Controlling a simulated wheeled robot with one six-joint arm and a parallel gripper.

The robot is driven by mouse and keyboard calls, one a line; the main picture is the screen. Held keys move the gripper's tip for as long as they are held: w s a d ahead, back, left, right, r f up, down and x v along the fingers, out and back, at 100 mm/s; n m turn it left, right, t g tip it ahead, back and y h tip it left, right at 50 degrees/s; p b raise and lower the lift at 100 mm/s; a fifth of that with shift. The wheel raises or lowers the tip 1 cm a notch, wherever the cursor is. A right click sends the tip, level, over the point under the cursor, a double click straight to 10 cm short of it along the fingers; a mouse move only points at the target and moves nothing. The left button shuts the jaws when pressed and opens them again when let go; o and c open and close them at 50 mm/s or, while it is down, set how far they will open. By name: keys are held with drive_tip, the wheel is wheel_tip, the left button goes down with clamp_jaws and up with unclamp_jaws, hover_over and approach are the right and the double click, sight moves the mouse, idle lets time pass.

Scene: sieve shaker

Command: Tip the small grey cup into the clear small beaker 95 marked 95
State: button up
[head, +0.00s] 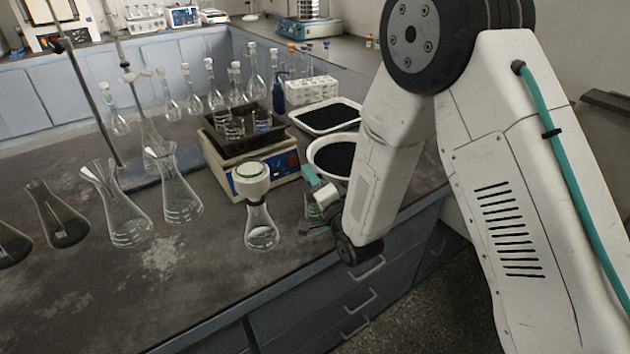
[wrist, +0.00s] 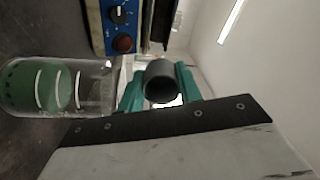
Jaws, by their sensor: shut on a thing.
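The small grey cup (wrist: 160,78) is between the teal fingers of my gripper (wrist: 160,88) in the wrist view, with a dark round end towards the camera. I cannot tell what is in it. A clear beaker (wrist: 100,88) with green inside or on it stands to the left in that sideways view, its mouth end towards the cup but apart from it. Its number is not readable. The cup is not clear there.
A flask with a white, green-ringed top (head: 262,232) stands just left of my gripper. A hotplate (head: 268,180) with a dark tray, a white bowl of black grains (head: 322,145) and a white tray (head: 302,121) are behind. Conical flasks (head: 178,195) stand left.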

drive_tip(key=shift+w+r+g+h, duration=0.15)
drive_tip(key=shift+g+h, duration=0.35)
drive_tip(key=shift+g, duration=0.4)
drive_tip(key=shift+a, duration=0.1)
drive_tip(key=shift+r+g, duration=0.2)
drive_tip(key=shift+g, duration=0.1)
drive_tip(key=shift+w+a+r+g+h, duration=0.15)
drive_tip(key=shift+r+g+h, duration=0.25)
drive_tip(key=shift+g+h, duration=0.55)
drive_tip(key=shift+w+g, duration=0.1)
drive_tip(key=shift+g, duration=0.65)
